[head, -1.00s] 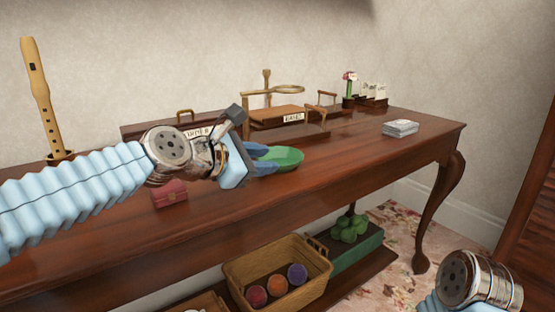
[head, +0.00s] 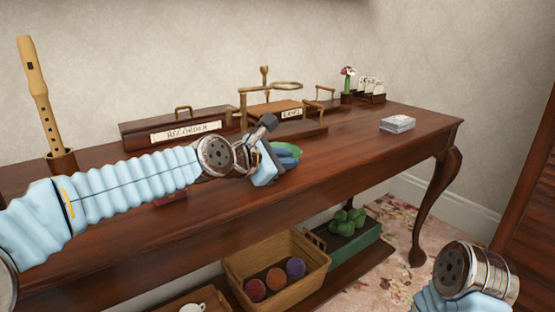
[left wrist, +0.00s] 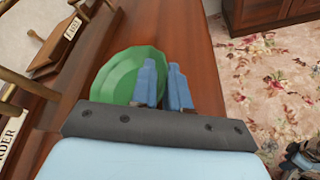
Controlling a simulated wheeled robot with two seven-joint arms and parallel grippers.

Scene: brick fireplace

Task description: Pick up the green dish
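The green dish (head: 288,146) is at the front part of the wooden table, mostly hidden behind my left gripper (head: 281,154) in the head view. In the left wrist view the dish (left wrist: 118,76) shows from above, round with a wavy rim. The two blue fingers (left wrist: 164,88) are close together at its right rim, one over the dish's inside and one outside. They look shut on the rim with a narrow gap. Whether the dish touches the table is hard to tell. Of my right arm only a link shows; its gripper is out of view.
A recorder (head: 38,92) stands upright in a holder at the left. A labelled box (head: 180,128) and a wooden stand (head: 270,109) are behind the dish. White cards (head: 398,124) lie to the right. A basket (head: 275,268) with balls is on the lower shelf.

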